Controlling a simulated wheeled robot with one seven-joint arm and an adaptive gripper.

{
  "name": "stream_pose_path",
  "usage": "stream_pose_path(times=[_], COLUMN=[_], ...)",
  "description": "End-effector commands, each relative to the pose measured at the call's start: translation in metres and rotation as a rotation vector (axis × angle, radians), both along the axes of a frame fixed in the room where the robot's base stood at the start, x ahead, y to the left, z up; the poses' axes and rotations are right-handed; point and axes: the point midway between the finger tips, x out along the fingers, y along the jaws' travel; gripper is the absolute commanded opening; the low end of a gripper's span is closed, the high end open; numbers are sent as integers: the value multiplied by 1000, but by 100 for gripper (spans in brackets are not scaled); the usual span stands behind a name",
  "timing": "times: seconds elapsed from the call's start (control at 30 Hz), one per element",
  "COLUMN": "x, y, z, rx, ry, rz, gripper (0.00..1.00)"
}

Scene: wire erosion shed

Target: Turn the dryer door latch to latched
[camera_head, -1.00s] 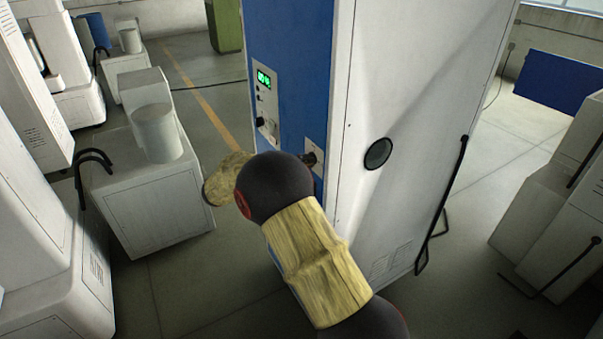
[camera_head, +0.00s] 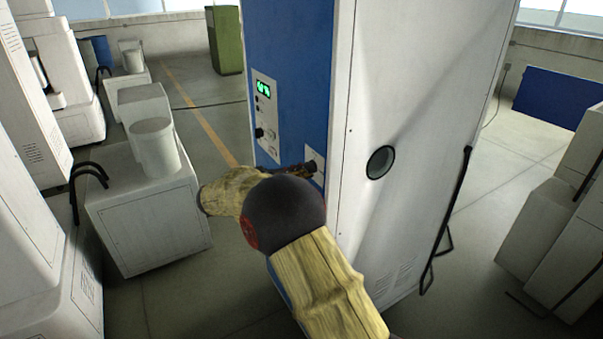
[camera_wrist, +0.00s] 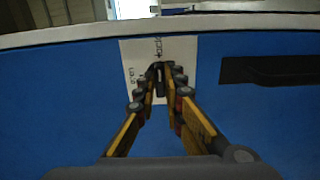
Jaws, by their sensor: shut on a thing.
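The dryer is a tall cabinet with a blue front (camera_head: 290,70) and a white side (camera_head: 420,110). Its door latch (camera_wrist: 158,80) is a small dark knob on a white plate (camera_wrist: 130,60) with printed marks, seen in the wrist view. In the head view the white latch plate (camera_head: 316,163) sits near the right edge of the blue front. My gripper (camera_wrist: 159,78) is shut on the latch, one finger on each side. The fingers hide much of the latch, and the printed words are too small to read. In the head view my arm hides part of the cabinet front.
A control panel (camera_head: 266,115) with a green display is left of the latch plate. A dark recessed handle (camera_wrist: 270,70) is right of the latch in the wrist view. White machines (camera_head: 150,200) stand at left, others (camera_head: 570,200) at right. Open floor (camera_head: 190,290) lies between.

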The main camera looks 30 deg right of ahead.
Motion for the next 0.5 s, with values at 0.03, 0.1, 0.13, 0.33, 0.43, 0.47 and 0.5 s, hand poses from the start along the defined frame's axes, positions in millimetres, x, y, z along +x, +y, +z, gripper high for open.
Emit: stream_pose_path(times=[0.03, 0.1, 0.13, 0.33, 0.43, 0.47, 0.5], x=[0, 0, 0, 0, 0, 0, 0], y=[0, 0, 0, 0, 0, 0, 0], z=[-1, -1, -1, -1, -1, -1, -1], rx=[1, 1, 1, 1, 1, 1, 1], ry=[0, 1, 1, 1, 1, 1, 1], rz=[-1, -1, -1, -1, 0, 0, 0], gripper=[0, 0, 0, 19, 24, 26, 28])
